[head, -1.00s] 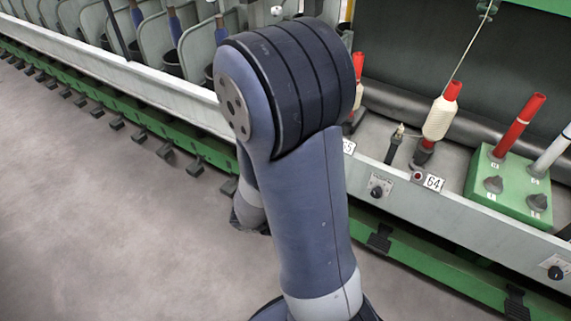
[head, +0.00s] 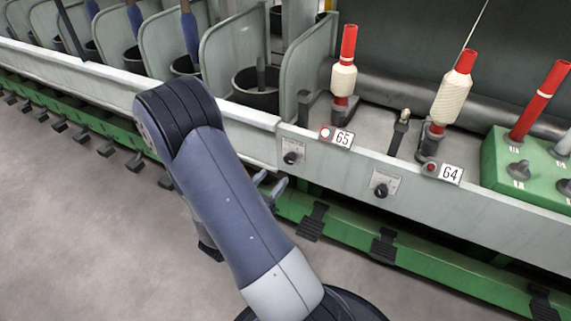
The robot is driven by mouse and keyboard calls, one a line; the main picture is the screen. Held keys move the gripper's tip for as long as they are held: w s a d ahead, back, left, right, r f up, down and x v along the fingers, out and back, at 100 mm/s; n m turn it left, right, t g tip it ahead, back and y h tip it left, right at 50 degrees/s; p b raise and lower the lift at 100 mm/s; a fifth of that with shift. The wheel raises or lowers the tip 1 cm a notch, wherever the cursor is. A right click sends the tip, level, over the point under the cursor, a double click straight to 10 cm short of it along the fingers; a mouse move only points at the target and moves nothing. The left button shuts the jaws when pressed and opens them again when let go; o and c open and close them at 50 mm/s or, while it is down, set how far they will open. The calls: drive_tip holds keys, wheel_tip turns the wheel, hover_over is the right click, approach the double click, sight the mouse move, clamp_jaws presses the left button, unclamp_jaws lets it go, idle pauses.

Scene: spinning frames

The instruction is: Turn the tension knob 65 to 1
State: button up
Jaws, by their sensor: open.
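The tension knob 65 (head: 290,158) is a small black dial on a white plate, on the pale front rail just left of the 65 label (head: 343,138). Its pointer setting is too small to read. My gripper (head: 271,182) shows partly beyond my blue-grey arm, with two grey fingers apart and empty. It is below and left of the knob and looks clear of it. The rest of the gripper is hidden behind the arm.
A similar knob (head: 381,191) sits further right, left of the 64 label (head: 451,173). Bobbins on red tubes (head: 343,80) stand above the rail. A green box (head: 505,165) stands at right. Black pedals (head: 313,222) line the green lower beam. The floor at left is clear.

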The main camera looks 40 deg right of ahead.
sight(288, 162)
drive_tip(key=b+x, duration=0.1)
drive_tip(key=x, duration=0.7)
drive_tip(key=shift+d, duration=0.15)
drive_tip(key=shift+c, duration=0.2)
drive_tip(key=c, duration=0.9)
